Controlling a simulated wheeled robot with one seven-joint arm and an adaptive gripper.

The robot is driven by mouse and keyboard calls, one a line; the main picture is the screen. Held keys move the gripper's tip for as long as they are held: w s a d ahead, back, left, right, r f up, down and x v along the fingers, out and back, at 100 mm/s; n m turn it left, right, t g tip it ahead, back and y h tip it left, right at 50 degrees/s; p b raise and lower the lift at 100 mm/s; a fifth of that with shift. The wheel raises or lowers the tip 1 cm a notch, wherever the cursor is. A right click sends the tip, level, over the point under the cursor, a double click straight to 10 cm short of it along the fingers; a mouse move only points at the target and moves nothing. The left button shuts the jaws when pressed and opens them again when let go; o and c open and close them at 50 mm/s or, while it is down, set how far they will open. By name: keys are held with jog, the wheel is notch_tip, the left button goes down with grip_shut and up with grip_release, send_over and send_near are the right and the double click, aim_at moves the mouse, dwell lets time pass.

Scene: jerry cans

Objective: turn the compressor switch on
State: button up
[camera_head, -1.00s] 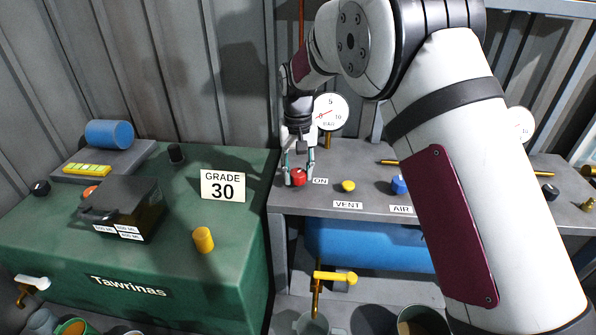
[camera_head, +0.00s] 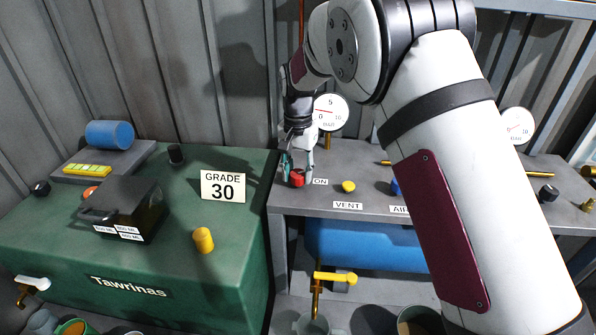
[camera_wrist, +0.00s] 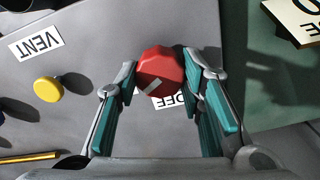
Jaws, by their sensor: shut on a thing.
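The red knob (camera_head: 297,178), the compressor switch, sits at the left end of the grey bench, just left of the ON label (camera_head: 320,182). My gripper (camera_head: 298,172) points down over it with one finger on each side. In the wrist view the faceted red knob (camera_wrist: 159,72) lies between the teal-padded fingertips of my gripper (camera_wrist: 160,76), which are shut on it. A pale mark runs slantwise across the knob's near part. A second label (camera_wrist: 175,101), seen upside down, is partly hidden beside the knob.
A yellow VENT knob (camera_head: 348,187) stands close to the right. A pressure gauge (camera_head: 331,112) rises behind my gripper. The green Tawrinas cabinet (camera_head: 130,265) with a GRADE 30 sign (camera_head: 223,186) is to the left. My arm hides part of the bench's right side.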

aim_at(298, 173)
jog(key=o, duration=1.2)
jog(key=shift+c, duration=0.2)
notch_tip(298, 173, up, 12)
